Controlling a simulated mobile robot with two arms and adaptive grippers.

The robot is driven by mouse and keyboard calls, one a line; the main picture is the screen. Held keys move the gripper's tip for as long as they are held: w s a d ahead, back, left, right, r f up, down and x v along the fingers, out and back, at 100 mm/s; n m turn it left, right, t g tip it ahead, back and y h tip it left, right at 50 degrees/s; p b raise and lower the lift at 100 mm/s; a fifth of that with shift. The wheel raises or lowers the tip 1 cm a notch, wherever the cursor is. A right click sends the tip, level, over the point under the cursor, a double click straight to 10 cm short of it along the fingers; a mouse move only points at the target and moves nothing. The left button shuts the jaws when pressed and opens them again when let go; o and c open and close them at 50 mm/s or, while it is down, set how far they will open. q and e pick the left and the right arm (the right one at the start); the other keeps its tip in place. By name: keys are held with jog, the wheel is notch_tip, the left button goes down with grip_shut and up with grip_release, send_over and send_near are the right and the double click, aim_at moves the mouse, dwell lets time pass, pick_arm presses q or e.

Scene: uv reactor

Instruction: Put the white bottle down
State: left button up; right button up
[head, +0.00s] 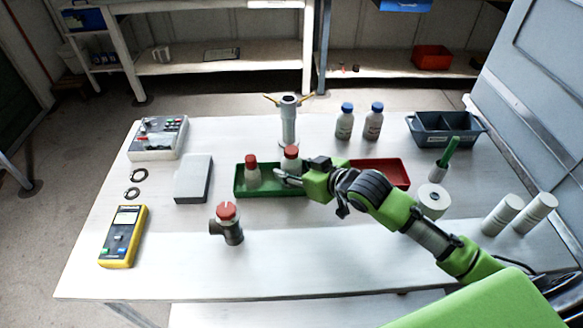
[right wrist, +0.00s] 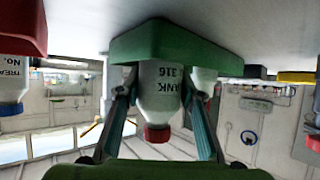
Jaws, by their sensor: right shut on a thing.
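A white bottle with a red cap (head: 291,153) is at the right end of the green tray (head: 262,192). My right gripper (head: 283,176) is shut on it. In the right wrist view, which is upside down, the bottle (right wrist: 158,85) stands between the two fingers, upright, with its base hidden behind the tray wall (right wrist: 175,45). I cannot tell whether it touches the tray floor. A second white bottle with a red cap (head: 252,173) stands in the left part of the green tray. My left gripper is not in view.
A red tray (head: 385,174) lies right of the green one, partly behind my arm. A metal post (head: 288,125) and two blue-capped bottles (head: 345,122) stand behind. A red-topped pipe fitting (head: 228,225) is in front. The front table edge is clear.

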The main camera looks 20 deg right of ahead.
jog(key=o, duration=1.2)
jog(key=shift+o, duration=0.2)
jog(key=shift+s+r, duration=0.1)
jog(key=shift+r, duration=0.1)
jog(key=v, duration=1.2)
jog(key=shift+b, duration=0.35)
